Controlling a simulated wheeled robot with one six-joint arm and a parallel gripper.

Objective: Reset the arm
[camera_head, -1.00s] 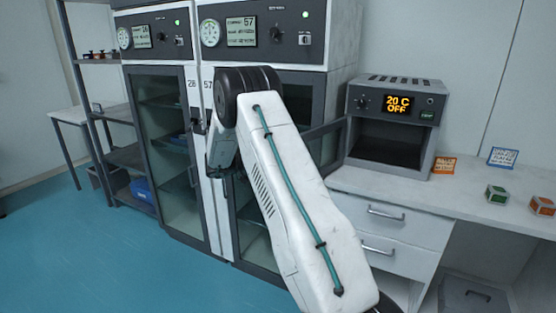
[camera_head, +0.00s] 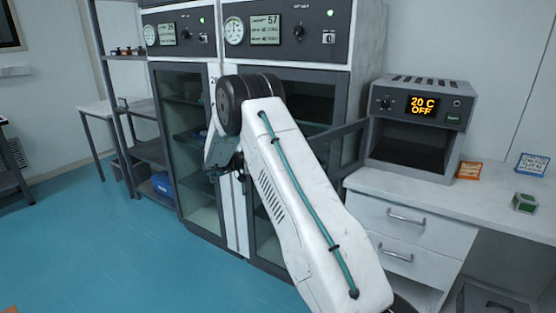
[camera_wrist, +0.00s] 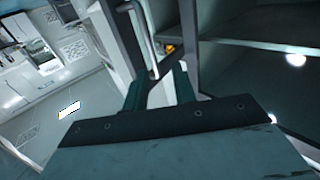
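My gripper (camera_head: 238,166) is at the end of my folded white arm, in front of the two tall glass-fronted cabinets. The arm hides part of the right cabinet. In the wrist view, the two teal fingers of my gripper (camera_wrist: 160,88) stand apart, with nothing clearly held between them. A pale bar like a door handle (camera_wrist: 145,40) shows just beyond the fingers; I cannot tell whether they touch it.
The right cabinet's glass door (camera_head: 340,150) stands open towards the small oven (camera_head: 418,125), which reads 20 C OFF. A green-sided cube (camera_head: 525,203) sits on the counter (camera_head: 450,195). A shelf rack (camera_head: 140,155) stands left. Blue floor (camera_head: 120,245) is clear at left.

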